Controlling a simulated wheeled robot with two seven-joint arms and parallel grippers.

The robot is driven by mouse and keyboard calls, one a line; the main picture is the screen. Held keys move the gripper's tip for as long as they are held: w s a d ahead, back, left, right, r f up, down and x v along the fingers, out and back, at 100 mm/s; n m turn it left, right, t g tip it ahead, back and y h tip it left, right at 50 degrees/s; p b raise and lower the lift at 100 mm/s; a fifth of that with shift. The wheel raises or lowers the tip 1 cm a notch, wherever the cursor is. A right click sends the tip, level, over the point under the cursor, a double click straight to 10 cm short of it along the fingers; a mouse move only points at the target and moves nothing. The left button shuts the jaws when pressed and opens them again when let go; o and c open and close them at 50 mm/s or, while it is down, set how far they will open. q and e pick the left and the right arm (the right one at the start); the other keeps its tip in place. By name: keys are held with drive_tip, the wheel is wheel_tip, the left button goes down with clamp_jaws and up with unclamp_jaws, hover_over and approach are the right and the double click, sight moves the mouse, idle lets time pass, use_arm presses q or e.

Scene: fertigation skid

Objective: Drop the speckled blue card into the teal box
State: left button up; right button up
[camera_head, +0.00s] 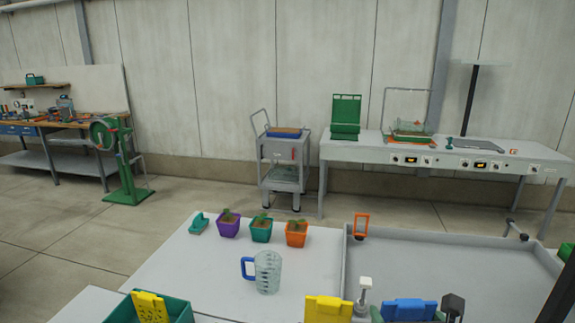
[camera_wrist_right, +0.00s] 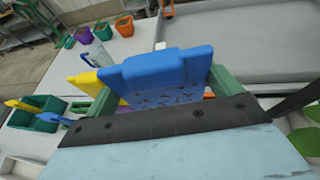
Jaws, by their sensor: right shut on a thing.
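The speckled blue card (camera_head: 410,308) stands upright at the bottom of the head view. In the right wrist view the blue card (camera_wrist_right: 160,66) is close up, with dark specks on its lower face. My right gripper (camera_head: 408,318) is shut on it, its green fingers at the card's two sides. The teal box (camera_head: 184,311) is at the bottom left of the head view, well left of the gripper. A yellow card (camera_head: 150,306) stands in it. The box also shows at the left of the right wrist view (camera_wrist_right: 20,118). My left gripper is not in view.
Another yellow card (camera_head: 328,309) stands just left of the blue card. A measuring jug (camera_head: 268,272) with a blue handle and several potted seedlings (camera_head: 261,231) stand on the table behind. A grey tray (camera_head: 470,270) lies to the right. White tabletop is clear around the jug.

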use_arm(q)
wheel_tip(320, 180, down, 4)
drive_tip(key=b, duration=0.2)
drive_tip(key=shift+b, duration=0.35)
use_arm(e)
drive_tip(key=shift+s+a+f+n+y, duration=0.4)
drive_tip(key=shift+s+a+f+y, duration=0.1)
drive_tip(key=shift+s+a+f, duration=0.65)
